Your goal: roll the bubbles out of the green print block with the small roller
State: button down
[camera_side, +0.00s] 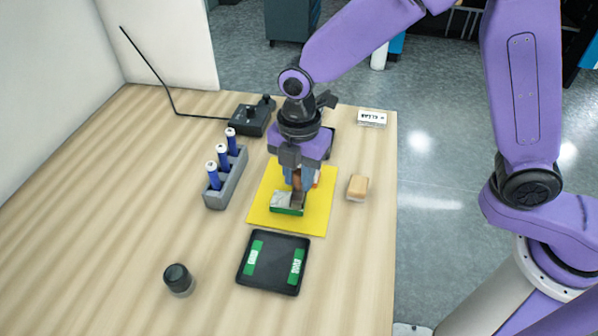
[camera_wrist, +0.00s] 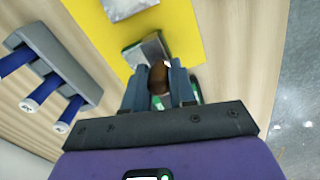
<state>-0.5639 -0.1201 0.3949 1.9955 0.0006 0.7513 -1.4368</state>
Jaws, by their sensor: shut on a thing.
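The green print block (camera_side: 287,211) lies on the yellow mat (camera_side: 257,212); its green side faces the side camera and its top looks pale grey. My gripper (camera_side: 297,183) is directly above it, pointing down, shut on the brown handle of the small roller (camera_side: 297,198). The roller is low over the right part of the block; I cannot tell whether they touch. In the wrist view the brown handle (camera_wrist: 158,78) sits between my fingers (camera_wrist: 159,90), with a grey piece (camera_wrist: 148,48) beyond it. My fingers hide much of the block there.
A grey rack (camera_side: 226,184) with several blue-handled tools stands left of the mat. A black tray (camera_side: 272,278) with two green strips lies in front. A tan block (camera_side: 357,187) is at right, a dark jar (camera_side: 178,279) front left, a corded black box (camera_side: 252,117) behind.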

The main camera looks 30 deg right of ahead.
jog(key=shift+f, duration=0.4)
dwell(0.6)
jog(key=shift+w+a, duration=0.1)
jog(key=shift+w+a, duration=0.55)
jog(key=shift+a, duration=0.1)
jog(key=shift+w+a, duration=0.55)
jog(key=shift+w, duration=0.05)
jog(key=shift+w+a, duration=0.1)
jog(key=shift+w+a, duration=0.2)
jog(key=shift+s+d, duration=0.35)
